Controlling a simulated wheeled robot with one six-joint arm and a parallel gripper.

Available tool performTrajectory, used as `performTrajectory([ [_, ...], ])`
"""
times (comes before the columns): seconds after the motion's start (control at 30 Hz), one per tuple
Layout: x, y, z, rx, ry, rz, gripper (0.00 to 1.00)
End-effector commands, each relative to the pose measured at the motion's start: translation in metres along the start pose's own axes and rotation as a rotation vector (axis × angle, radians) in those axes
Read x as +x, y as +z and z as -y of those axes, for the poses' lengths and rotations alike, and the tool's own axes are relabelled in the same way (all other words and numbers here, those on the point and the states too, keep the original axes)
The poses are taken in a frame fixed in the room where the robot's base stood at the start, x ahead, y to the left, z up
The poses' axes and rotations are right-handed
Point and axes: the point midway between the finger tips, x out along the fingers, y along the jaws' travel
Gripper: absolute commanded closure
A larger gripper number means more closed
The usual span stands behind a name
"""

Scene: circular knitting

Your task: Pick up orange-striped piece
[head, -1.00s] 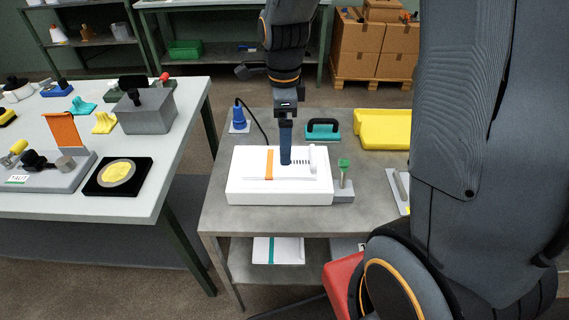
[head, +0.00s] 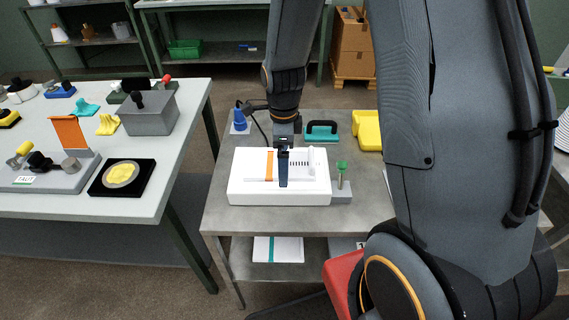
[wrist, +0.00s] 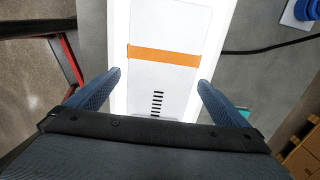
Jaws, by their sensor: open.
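The orange-striped piece (head: 269,163) is a flat white panel with an orange band and a row of black slots. It lies on a larger white box (head: 238,191) on the grey table. In the wrist view the piece (wrist: 163,55) runs between my two fingers, the band crossing it beyond the fingertips. My gripper (head: 283,184) points down over the piece, open and empty, one blue finger on each side in the wrist view (wrist: 160,77). I cannot tell whether the fingertips touch the box. In the head view one finger hides part of the piece.
A green-topped tool in a grey block (head: 341,195) stands close right of the box. Behind are a blue cone with a cable (head: 240,119), a teal-and-black handle (head: 321,131) and a yellow tray (head: 368,130). A cluttered pale table (head: 85,205) is to the left.

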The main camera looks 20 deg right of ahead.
Motion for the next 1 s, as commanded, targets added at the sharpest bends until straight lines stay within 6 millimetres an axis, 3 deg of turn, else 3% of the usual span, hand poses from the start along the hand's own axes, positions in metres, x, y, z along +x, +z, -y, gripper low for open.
performTrajectory([
  [0.2, 0.000, 0.000, 0.000, 0.000, 0.000, 0.000, 0.02],
  [0.43, 0.000, 0.000, 0.000, 0.000, 0.000, 0.000, 0.38],
  [0.77, -0.003, 0.000, 0.001, 0.000, -0.001, 0.000, 0.38],
  [1.0, -0.024, 0.001, 0.001, 0.000, -0.004, 0.001, 0.38],
])
